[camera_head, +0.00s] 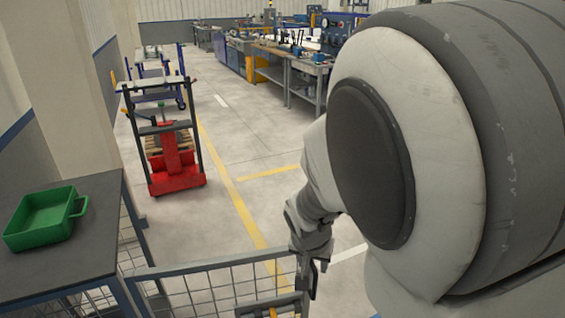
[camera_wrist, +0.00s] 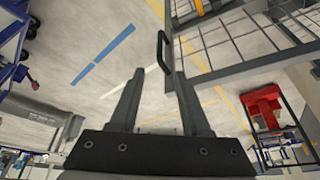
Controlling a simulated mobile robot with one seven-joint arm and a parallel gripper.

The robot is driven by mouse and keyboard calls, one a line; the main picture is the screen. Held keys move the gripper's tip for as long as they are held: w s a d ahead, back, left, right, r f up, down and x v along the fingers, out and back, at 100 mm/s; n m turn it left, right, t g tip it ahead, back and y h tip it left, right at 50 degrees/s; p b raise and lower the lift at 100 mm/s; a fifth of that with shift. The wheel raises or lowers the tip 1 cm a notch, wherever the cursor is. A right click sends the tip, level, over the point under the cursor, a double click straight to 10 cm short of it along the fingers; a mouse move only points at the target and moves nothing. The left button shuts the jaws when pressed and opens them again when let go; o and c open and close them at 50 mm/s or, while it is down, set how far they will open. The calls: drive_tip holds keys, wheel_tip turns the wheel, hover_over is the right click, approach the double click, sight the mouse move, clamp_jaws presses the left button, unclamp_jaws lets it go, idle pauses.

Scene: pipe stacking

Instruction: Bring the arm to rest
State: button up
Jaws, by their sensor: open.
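My gripper (camera_wrist: 158,92) shows in the wrist view with its two fingers apart and nothing between them. In the head view my gripper (camera_head: 310,268) hangs at the end of my arm, near the top rail of a mesh fence, mostly edge-on. My arm's large links fill the right side of the head view and hide what is behind them. No pipe can be made out in either view.
A green bin (camera_head: 45,218) stands on a dark table (camera_head: 70,255) at the left. A mesh fence (camera_head: 205,266) crosses the front. A red cart (camera_head: 172,160) stands beyond it. Workbenches (camera_head: 300,70) line the back. The floor between is largely clear.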

drive_tip(key=s+d+r+n+p, duration=0.2)
drive_tip(key=s+r+p, duration=0.1)
drive_tip(key=s+r, duration=0.5)
drive_tip(key=s+d+r+n+t+y+p, duration=0.1)
drive_tip(key=s+d+r+n+p, duration=0.1)
drive_tip(key=s+r, duration=0.6)
wheel_tip(320, 180, up, 7)
drive_tip(key=shift+s+d+f+n+y+p, duration=0.2)
drive_tip(key=shift+s+d+n+y+p, duration=0.15)
drive_tip(key=shift+p, duration=0.25)
